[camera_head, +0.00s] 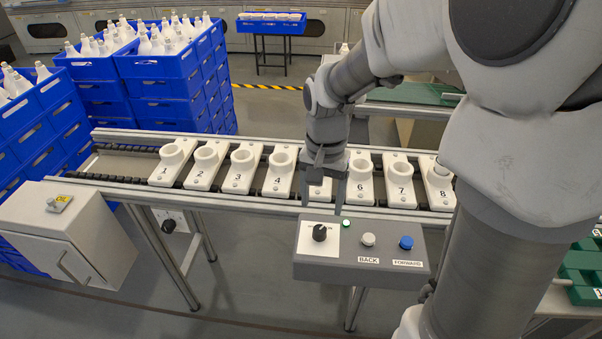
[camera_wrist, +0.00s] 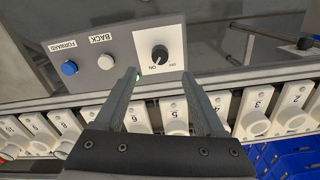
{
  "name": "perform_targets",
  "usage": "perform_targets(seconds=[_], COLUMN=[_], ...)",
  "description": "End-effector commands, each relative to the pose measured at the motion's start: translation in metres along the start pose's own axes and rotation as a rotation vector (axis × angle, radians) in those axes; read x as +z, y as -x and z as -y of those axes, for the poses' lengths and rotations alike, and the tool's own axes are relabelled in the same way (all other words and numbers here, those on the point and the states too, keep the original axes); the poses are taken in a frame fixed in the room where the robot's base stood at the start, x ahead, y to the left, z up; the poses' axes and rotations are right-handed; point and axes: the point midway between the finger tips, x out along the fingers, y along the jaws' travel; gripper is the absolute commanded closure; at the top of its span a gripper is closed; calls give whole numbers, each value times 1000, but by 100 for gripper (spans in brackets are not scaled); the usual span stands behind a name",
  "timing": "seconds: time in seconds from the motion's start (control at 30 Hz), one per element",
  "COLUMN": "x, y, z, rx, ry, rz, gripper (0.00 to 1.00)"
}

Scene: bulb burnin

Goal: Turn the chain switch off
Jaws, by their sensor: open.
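The chain switch is a black rotary knob (camera_head: 320,232) on a white plate on top of the grey control box (camera_head: 385,270). The wrist view shows the knob (camera_wrist: 159,55) upside down, with small ON and OFF labels beside it; its pale pointer mark seems to point towards ON. My gripper (camera_head: 323,204) points down over the chain line, just behind the knob. In the wrist view its two fingers (camera_wrist: 160,76) are spread apart with nothing between them, and the knob lies just beyond the tips. The gripper does not appear to touch the knob.
A white BACK button (camera_head: 368,239) and a blue FORWARD button (camera_head: 406,242) sit right of the knob. A small green lamp (camera_head: 347,223) is behind it. Numbered white holders (camera_head: 240,171) line the conveyor. Blue crates of bulbs (camera_head: 160,66) stand behind left.

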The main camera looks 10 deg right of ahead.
Motion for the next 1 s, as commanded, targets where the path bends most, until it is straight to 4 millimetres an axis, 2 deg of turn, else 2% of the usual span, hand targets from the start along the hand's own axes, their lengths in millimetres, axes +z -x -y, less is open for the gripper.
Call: perform_targets(seconds=[0.03, 0.2, 0.4, 0.6, 0.83, 0.87, 1.0], x=[1, 0, 0, 0, 0, 0, 0], y=[-16, -51, -77, -86, -86, -86, -86], z=[-1, -1, 0, 0, 0, 0, 0], rx=[2, 2, 1, 0, 0, 0, 0], ry=[0, -1, -1, -1, -1, -1, -1], rz=[5, 3, 1, 0, 0, 0, -1], gripper=[28, 28, 28, 28, 28, 32, 57])
